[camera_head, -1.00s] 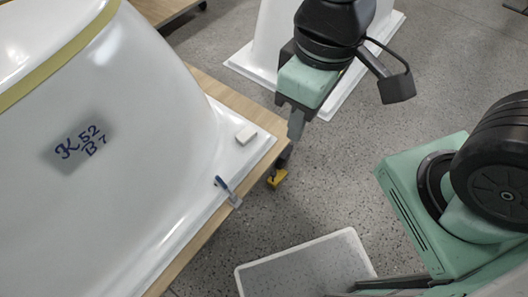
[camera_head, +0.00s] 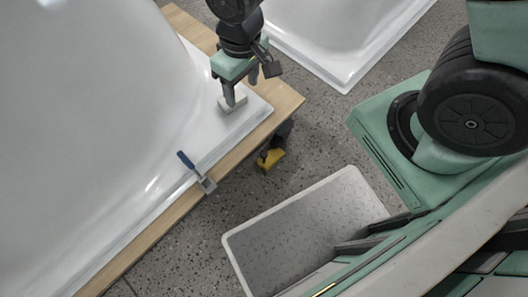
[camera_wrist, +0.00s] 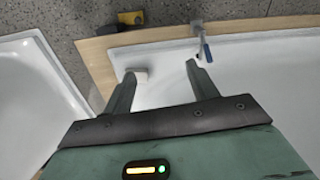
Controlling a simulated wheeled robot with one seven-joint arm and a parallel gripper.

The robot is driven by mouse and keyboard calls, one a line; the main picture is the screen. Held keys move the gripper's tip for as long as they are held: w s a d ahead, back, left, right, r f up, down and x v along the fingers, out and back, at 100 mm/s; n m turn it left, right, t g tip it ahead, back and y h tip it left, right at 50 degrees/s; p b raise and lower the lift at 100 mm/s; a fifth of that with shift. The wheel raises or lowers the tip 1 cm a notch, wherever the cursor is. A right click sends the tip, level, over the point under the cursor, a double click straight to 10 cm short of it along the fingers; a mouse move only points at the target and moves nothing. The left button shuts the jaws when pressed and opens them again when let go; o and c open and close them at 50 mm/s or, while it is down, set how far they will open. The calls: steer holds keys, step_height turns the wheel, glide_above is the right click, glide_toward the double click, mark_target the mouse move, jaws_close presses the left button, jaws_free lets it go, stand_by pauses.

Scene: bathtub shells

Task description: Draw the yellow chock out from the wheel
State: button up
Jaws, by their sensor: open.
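The yellow chock (camera_head: 270,158) lies on the floor just off the table's right edge, against a dark wheel (camera_head: 284,133) partly hidden under the table. In the wrist view the yellow chock (camera_wrist: 130,17) shows at the top, beside a dark shape. My gripper (camera_head: 243,90) is open and empty, over the corner of the tub's white rim, well apart from the chock.
A grey, white-rimmed tray (camera_head: 300,232) is below right. A second white tub (camera_head: 345,40) stands behind. Speckled floor between is clear.

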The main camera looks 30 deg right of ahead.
step_height(320, 180, down, 19)
steer(key=w+d+b, duration=0.2)
steer(key=b, duration=0.6)
steer(key=m+b, duration=0.1)
steer(key=b, duration=1)
glide_above(264, 153)
steer(key=shift+h, duration=0.4)
step_height(264, 153, down, 20)
steer(key=shift+s+f, duration=0.1)
steer(key=shift+f, duration=0.1)
step_height(264, 153, down, 8)
steer(key=b, duration=0.6)
steer(key=shift+r, duration=0.1)
steer(key=shift+r+p, duration=0.1)
steer(key=shift+p, duration=0.35)
steer(key=c, duration=1.1)
steer(key=shift+s+a+r+p, duration=0.1)
steer(key=shift+s+a+p, duration=0.2)
steer(key=shift+a, duration=0.8)
steer(key=shift+s+a+p, duration=0.2)
steer(key=shift+s+a, duration=0.25)
steer(key=shift+a, duration=0.7)
steer(key=shift+s+a+r+p, duration=0.1)
steer(key=shift+s+a+p, duration=0.2)
steer(key=shift+a, duration=0.8)
steer(key=shift+c, duration=0.2)
